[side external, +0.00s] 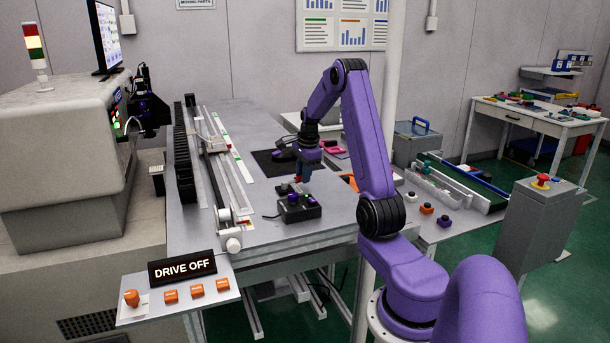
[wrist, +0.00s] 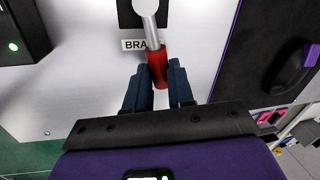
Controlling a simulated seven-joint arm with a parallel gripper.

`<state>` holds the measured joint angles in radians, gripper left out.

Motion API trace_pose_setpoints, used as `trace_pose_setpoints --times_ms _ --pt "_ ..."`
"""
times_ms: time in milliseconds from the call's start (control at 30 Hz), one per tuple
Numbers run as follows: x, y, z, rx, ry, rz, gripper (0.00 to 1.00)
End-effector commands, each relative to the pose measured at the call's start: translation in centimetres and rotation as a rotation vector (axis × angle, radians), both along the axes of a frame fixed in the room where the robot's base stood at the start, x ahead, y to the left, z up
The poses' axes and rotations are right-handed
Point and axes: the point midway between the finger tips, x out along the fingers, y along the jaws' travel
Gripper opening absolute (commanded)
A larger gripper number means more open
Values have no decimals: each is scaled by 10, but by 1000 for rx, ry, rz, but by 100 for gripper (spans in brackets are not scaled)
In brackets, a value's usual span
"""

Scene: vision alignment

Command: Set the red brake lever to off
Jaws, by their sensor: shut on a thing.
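The brake lever shows in the wrist view as a red grip (wrist: 157,66) on a silver rod, rising from a round pivot on a dark plate (wrist: 128,14). A label reading "BRA", partly covered by the lever, lies beside it. My gripper (wrist: 160,84) has its two dark blue fingers on either side of the red grip's near end and is shut on it. In the side view my gripper (side external: 301,178) is low over the table behind a black control box; the lever is small and mostly hidden there.
The black box with purple knobs (side external: 298,207) stands close in front of my gripper. A linear rail (side external: 222,170) runs along the left. A sign (side external: 182,268) reads "DRIVE OFF".

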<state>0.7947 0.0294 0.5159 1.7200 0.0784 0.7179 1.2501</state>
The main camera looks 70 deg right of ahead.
Motion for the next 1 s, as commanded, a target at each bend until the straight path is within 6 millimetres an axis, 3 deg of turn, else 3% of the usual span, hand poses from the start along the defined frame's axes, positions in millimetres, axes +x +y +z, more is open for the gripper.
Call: trace_pose_setpoints --times_ms 433,1000 --pt "28 -12 1 -1 -3 421 0" --pt "65 -9 1 -3 -2 962 0"
